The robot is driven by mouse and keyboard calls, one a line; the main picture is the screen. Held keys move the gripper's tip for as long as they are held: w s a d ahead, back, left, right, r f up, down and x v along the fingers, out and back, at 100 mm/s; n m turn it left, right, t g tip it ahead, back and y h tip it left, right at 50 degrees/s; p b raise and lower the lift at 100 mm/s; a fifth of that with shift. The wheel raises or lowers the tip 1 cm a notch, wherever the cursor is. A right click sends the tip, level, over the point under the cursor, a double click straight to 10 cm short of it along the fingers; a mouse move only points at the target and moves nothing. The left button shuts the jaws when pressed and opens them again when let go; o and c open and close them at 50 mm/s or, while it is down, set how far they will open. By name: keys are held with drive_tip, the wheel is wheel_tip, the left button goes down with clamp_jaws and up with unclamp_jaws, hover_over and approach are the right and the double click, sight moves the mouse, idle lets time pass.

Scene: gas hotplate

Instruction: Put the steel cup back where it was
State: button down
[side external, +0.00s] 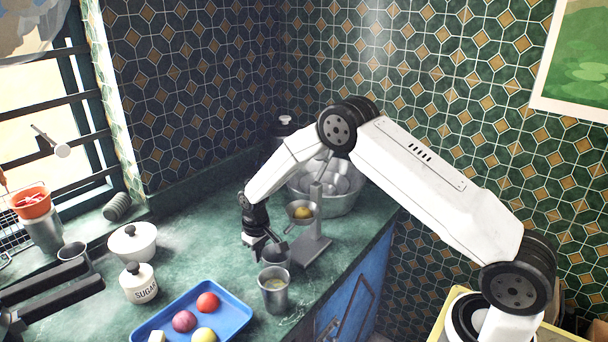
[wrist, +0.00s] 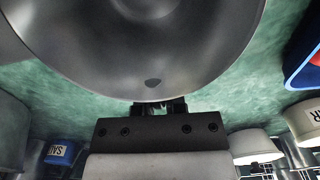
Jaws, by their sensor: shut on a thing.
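My gripper (side external: 262,246) is low over the green counter, shut on a small steel cup (side external: 275,253). The held cup is just behind and above a larger steel tumbler (side external: 274,293) with something yellowish inside; I cannot tell whether they touch. In the wrist view the steel cup (wrist: 140,45) fills the top, with its near edge at my gripper's jaws (wrist: 160,106). Whether the cup touches the counter is not clear. Another small steel cup (side external: 72,254) stands at the left by the dark burner bars.
A metal stand (side external: 317,235) with a pan holding a yellow item (side external: 303,213) is close right of my gripper. A steel basin (side external: 345,198) is behind. A blue tray (side external: 235,316) with produce, a sugar jar (side external: 139,285) and a white pot (side external: 132,243) are left. Counter between is clear.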

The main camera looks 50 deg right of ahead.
drive_tip(key=shift+f, duration=0.1)
drive_tip(key=c, duration=1.1)
unclamp_jaws()
drive_tip(key=o, duration=0.4)
wheel_tip(320, 180, up, 12)
drive_tip(key=shift+r, duration=0.1)
drive_tip(key=shift+s, duration=0.1)
drive_tip(key=s+a+r+t, duration=0.1)
drive_tip(key=s, duration=1.1)
drive_tip(key=s+a+r+t, duration=0.1)
drive_tip(key=s+r, duration=0.1)
drive_tip(key=s, duration=1.1)
drive_tip(key=shift+a+r+t, duration=0.15)
drive_tip(key=shift+a+t, duration=0.05)
drive_tip(key=shift+t, duration=0.1)
